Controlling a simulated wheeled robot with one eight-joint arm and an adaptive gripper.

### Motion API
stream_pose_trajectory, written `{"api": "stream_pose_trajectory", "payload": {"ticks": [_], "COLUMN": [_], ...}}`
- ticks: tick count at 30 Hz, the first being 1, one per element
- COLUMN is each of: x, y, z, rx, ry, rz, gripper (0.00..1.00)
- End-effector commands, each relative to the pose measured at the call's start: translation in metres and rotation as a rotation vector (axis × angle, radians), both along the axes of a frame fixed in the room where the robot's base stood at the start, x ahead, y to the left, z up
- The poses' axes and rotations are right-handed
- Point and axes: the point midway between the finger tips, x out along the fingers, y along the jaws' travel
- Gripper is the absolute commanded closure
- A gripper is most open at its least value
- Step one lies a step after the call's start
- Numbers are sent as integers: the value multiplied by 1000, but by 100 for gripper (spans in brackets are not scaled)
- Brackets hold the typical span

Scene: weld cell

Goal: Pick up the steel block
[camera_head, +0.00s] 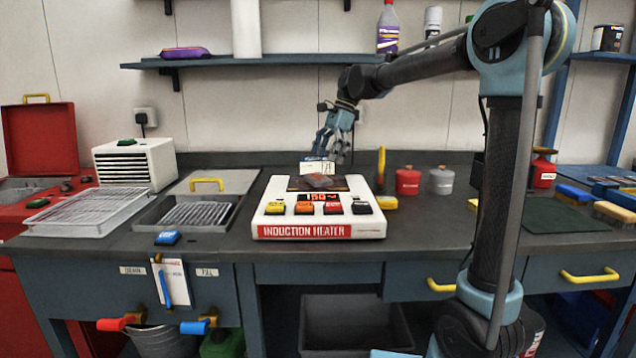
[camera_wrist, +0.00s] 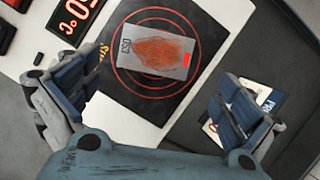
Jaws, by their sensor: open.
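The steel block (camera_head: 319,181) lies on the dark top plate of the white induction heater (camera_head: 318,231). In the wrist view the block (camera_wrist: 157,51) is a flat grey piece with an orange-brown rusty patch, small dark markings and a red mark at one corner. It sits inside red rings on the black plate (camera_wrist: 150,90). My gripper (camera_head: 334,150) hangs above the back of the heater. In the wrist view its two fingers (camera_wrist: 158,105) are spread wide with nothing between them. The block is apart from the fingers, beyond their tips.
A white-and-blue box or card (camera_head: 317,166) is behind the heater, partly hidden by a finger in the wrist view. The heater's front has several coloured buttons and a lit display (camera_head: 318,197). Wire racks (camera_head: 88,212) stand left; red (camera_head: 407,182) and grey canisters stand right.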

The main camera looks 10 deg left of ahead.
Motion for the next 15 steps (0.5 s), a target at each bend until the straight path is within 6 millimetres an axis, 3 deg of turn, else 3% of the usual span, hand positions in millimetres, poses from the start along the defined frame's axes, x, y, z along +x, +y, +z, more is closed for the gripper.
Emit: {"api": "stream_pose_trajectory", "payload": {"ticks": [15], "x": [-16], "y": [14], "z": [-47], "rx": [1], "ry": [-1], "rz": [1], "gripper": [0]}}
